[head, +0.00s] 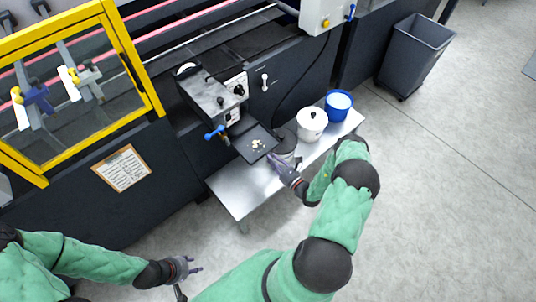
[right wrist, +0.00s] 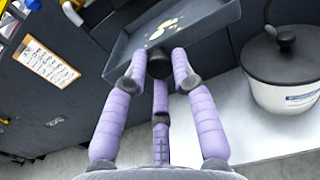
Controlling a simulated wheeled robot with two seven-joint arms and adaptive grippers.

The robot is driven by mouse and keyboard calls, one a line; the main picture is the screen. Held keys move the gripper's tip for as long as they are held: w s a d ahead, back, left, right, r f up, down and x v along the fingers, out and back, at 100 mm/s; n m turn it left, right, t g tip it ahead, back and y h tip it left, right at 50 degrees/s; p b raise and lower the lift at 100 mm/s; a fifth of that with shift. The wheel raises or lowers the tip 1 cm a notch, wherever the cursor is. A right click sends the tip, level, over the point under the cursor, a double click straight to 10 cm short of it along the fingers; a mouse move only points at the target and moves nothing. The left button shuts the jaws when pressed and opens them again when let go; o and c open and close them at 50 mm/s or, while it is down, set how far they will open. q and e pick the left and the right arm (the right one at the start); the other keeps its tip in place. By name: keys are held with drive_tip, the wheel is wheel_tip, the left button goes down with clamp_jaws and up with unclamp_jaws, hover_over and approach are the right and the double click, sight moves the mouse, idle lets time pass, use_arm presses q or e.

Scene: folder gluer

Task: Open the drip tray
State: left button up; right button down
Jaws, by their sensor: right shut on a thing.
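The drip tray (head: 256,143) is a dark, shallow tray below the glue unit (head: 215,100), pulled out from it over the metal bench. Pale lumps lie on its floor. In the right wrist view the tray (right wrist: 205,32) is at the top, with a dark round knob (right wrist: 160,64) on its front. My right gripper (head: 274,160) is at the tray's front edge. Its purple fingers (right wrist: 159,75) are shut around the knob. My left gripper (head: 190,268) is at the lower left in the head view, away from the tray, with its fingers apart and nothing between them.
A metal bench (head: 228,192) stands below the tray. A white lidded pot (head: 311,124) and a blue bucket (head: 339,105) stand on its right part. A clipboard (head: 122,168) hangs on the machine's dark side. A grey bin (head: 416,55) stands on open floor at right.

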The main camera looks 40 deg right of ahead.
drive_tip(key=shift+w+d+r, duration=0.1)
drive_tip(key=shift+d+r, duration=0.05)
drive_tip(key=shift+r, duration=0.1)
drive_tip(key=c, duration=1)
unclamp_jaws()
drive_tip(key=shift+f, duration=0.1)
drive_tip(key=s, duration=1.2)
drive_tip(key=shift+d, duration=0.4)
